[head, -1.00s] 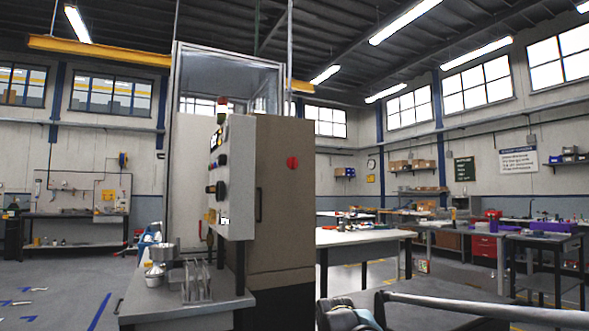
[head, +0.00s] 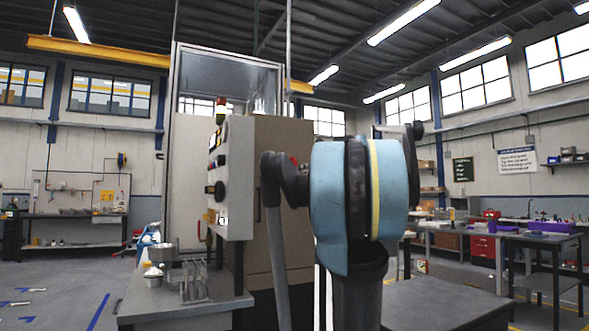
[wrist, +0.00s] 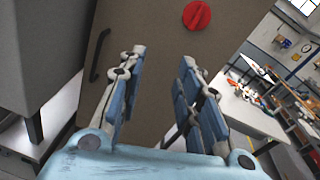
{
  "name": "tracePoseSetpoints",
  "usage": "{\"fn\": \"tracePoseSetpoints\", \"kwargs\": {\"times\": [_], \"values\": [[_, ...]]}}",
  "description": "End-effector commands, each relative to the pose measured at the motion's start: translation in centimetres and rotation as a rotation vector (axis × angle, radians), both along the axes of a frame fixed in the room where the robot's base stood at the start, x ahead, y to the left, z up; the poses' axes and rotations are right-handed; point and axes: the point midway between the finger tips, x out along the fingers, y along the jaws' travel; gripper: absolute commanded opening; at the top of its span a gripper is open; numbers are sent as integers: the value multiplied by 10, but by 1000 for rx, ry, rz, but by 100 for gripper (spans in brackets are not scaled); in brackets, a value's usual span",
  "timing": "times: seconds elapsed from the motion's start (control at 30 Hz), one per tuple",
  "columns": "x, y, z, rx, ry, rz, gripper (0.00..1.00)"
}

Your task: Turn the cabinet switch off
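The cabinet switch (wrist: 197,15) is a round red rotary knob on the tan cabinet side panel (wrist: 150,30), near the top of the wrist view. The knob's exact setting is hard to read. My gripper (wrist: 163,58) is open and empty, with its two blue fingers spread apart. The fingertips point toward the panel, below and left of the knob in the wrist view, and are not touching it.
A dark vertical handle (wrist: 100,55) is on the panel left of the knob. A grey control box (head: 232,180) with buttons juts from the cabinet's left. A bench (head: 150,295) with metal parts stands before it. A white table (wrist: 250,110) is at right.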

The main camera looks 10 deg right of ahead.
Motion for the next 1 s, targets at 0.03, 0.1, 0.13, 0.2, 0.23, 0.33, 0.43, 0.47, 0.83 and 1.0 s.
{"fn": "tracePoseSetpoints", "kwargs": {"times": [0.03, 0.1, 0.13, 0.2, 0.23, 0.33, 0.43, 0.47, 0.83, 1.0], "values": [[7, -12, 16, 72, -1, -31, 32], [14, -21, 32, 156, -1, -59, 32], [16, -24, 37, 183, -1, -68, 32], [19, -29, 44, 222, -1, -82, 32], [21, -30, 46, 231, -1, -84, 32], [28, -29, 47, 240, -1, -86, 32], [40, -24, 47, 238, 0, -84, 32], [45, -22, 47, 238, 0, -83, 32], [103, -3, 46, 235, 0, -83, 32], [128, 5, 46, 235, 0, -83, 32]]}}
